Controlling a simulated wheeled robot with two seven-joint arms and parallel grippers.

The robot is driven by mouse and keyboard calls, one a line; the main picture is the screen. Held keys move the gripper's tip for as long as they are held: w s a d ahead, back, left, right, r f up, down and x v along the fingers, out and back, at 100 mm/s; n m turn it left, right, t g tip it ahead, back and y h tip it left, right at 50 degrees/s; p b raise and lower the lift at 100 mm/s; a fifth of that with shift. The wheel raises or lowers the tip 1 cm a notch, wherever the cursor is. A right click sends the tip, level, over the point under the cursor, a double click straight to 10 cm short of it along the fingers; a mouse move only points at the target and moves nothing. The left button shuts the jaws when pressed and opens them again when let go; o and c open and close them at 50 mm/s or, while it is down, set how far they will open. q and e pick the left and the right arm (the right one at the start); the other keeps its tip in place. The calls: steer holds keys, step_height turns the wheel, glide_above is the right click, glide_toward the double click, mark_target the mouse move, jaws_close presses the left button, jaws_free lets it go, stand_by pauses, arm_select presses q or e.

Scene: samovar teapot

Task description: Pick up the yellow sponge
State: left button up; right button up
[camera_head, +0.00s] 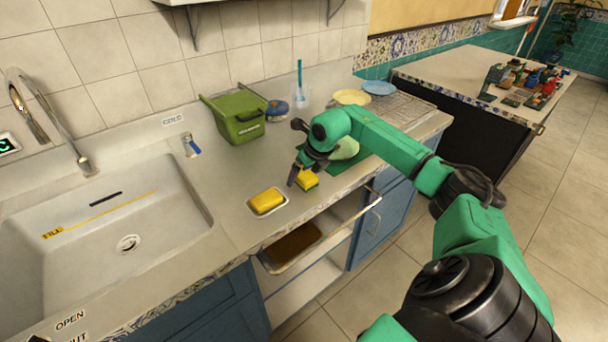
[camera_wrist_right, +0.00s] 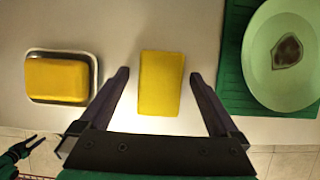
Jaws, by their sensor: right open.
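The yellow sponge (camera_head: 308,180) lies on the counter, with a green layer showing at its side. In the right wrist view the sponge (camera_wrist_right: 161,83) is a plain yellow block between and ahead of the two dark fingers. My right gripper (camera_head: 298,176) is open and reaches down right at the sponge, one finger on each side with gaps between. The right wrist view shows the same open gripper (camera_wrist_right: 159,78). A small green and dark part at the lower left of that view looks like my left gripper (camera_wrist_right: 36,143); its jaws are unclear.
A second yellow block (camera_head: 267,198) sits in a small dish (camera_head: 283,205) to the left. A pale green plate (camera_wrist_right: 262,75) with a brown stain lies on a green mat (camera_wrist_right: 232,60) to the right. A green bin (camera_head: 240,117) stands behind, and the sink (camera_head: 60,262) is far left.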

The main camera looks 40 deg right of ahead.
steer(key=c, duration=1.4)
steer(key=shift+r, duration=0.1)
